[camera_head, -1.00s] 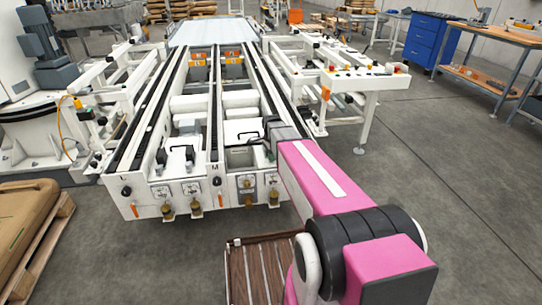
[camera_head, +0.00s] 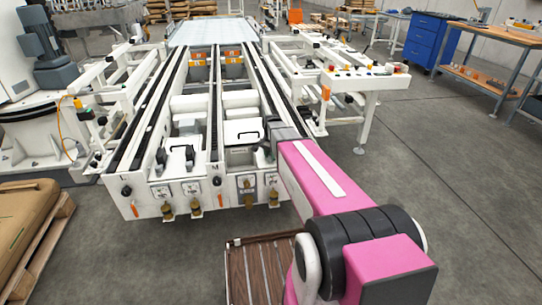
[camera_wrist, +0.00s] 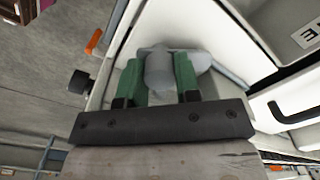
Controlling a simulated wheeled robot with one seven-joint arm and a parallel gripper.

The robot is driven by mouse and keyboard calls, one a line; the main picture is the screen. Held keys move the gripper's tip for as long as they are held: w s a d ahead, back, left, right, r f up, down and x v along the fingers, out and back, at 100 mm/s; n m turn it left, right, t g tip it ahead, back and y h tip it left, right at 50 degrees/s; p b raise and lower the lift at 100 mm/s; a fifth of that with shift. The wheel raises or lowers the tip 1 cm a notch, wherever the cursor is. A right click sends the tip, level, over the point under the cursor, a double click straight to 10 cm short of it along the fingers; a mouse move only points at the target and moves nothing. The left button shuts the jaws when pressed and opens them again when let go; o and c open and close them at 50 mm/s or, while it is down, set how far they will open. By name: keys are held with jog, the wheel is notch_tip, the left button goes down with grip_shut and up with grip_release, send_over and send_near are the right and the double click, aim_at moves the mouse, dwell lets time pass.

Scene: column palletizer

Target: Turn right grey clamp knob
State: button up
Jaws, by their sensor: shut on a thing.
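The grey clamp knob (camera_wrist: 158,75) stands in the middle of the wrist view, with a rounded grey body and a wider grey part behind it to the right. My gripper (camera_wrist: 159,66) has its two green fingers on either side of the knob and is shut on it. The knob sits against a white machine panel. In the head view, my pink arm and its dark wrist cover the gripper and this knob at the right bay of the conveyor's front end.
A white conveyor frame (camera_head: 128,190) with black rails surrounds the bay. A black handle (camera_wrist: 292,112) lies right of the gripper, and a black round knob (camera_wrist: 79,82) to its left. A slatted wooden pallet (camera_head: 237,275) lies below my arm. Open floor is at right.

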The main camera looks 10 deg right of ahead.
jog(key=n, duration=0.5)
jog(key=shift+n, duration=0.3)
jog(key=n, duration=0.6)
dwell(0.4)
jog(key=o, duration=0.9)
notch_tip(320, 180, up, 11)
jog(key=shift+f, duration=0.1)
